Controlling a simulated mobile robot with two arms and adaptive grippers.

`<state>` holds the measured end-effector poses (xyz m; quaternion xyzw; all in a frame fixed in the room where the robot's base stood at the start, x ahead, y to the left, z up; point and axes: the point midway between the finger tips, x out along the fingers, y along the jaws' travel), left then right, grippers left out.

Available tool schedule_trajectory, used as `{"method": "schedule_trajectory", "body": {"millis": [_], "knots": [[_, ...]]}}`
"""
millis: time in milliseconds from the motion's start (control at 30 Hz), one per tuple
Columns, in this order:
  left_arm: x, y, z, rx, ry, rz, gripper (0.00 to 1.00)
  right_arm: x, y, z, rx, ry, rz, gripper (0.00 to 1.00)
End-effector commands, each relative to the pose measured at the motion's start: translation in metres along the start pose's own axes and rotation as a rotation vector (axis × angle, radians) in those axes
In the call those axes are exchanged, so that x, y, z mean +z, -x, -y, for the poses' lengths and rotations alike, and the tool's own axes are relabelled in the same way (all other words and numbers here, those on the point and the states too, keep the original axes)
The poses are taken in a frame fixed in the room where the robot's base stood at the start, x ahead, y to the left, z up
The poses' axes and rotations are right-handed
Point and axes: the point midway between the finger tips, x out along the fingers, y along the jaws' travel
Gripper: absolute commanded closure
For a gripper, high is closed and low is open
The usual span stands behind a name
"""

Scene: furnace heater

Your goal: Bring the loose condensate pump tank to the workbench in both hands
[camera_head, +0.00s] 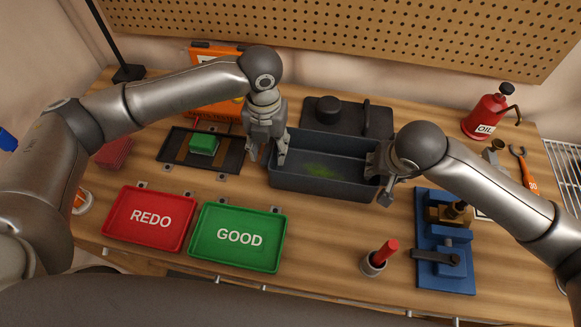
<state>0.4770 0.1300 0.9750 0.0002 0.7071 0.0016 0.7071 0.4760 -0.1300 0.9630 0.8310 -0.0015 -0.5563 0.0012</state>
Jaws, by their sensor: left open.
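The condensate pump tank (312,185) is a dark grey open-topped box at the middle of the wooden workbench (330,228). It looks level, with a greenish patch on its inside floor. My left gripper (267,160) is open and points down at the tank's left end, with one finger over the inside and the other outside the left wall. My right gripper (379,178) is at the tank's right end, close to or touching the right wall. Its wrist hides part of that end, and I cannot tell whether its fingers are closed on the wall.
A red REDO tray (150,239) and a green GOOD tray (239,258) lie at front left. A dark lid-like plate (345,117) lies behind the tank. A blue vise-like fixture (432,268), red oil can (484,117) and cup with a red-handled tool (373,264) stand right.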

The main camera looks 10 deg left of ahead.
Motion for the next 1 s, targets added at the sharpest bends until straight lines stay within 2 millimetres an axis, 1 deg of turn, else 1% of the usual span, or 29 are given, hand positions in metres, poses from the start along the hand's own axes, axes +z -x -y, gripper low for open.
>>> {"method": "schedule_trajectory", "body": {"millis": [133, 233, 367, 500, 600, 700, 867, 967, 1000], "knots": [[0.0, 0.004, 0.001, -0.002, -0.001, 0.001, 0.56, 0.0, 0.001, 0.001, -0.002, 0.0, -0.001, 0.56], [0.001, 0.017, 0.001, -0.003, -0.001, 0.003, 0.56, 0.0, 0.001, 0.001, -0.003, 0.0, -0.001, 0.56], [0.001, 0.043, 0.001, -0.003, -0.002, 0.005, 0.56, -0.001, 0.001, 0.001, -0.003, 0.0, -0.002, 0.56], [0.001, 0.074, 0.001, -0.002, -0.001, 0.005, 0.56, -0.001, 0.001, 0.001, -0.004, 0.0, -0.002, 0.56], [0.001, 0.093, 0.001, -0.002, -0.002, 0.005, 0.56, -0.001, 0.001, 0.001, -0.004, 0.0, -0.002, 0.56], [0.001, 0.107, 0.0, -0.001, -0.001, 0.003, 0.56, -0.001, 0.001, 0.001, -0.004, 0.0, -0.002, 0.56], [0.0, 0.118, 0.0, 0.0, 0.0, 0.0, 0.56, -0.001, 0.002, 0.002, -0.004, 0.0, -0.002, 0.56], [0.0, 0.12, 0.0, 0.0, 0.0, 0.0, 0.56, -0.001, 0.01, 0.002, -0.007, 0.0, -0.003, 0.56], [0.0, 0.12, 0.0, 0.0, 0.0, 0.0, 0.56, -0.001, 0.015, 0.002, -0.007, 0.0, -0.003, 0.56]]}}
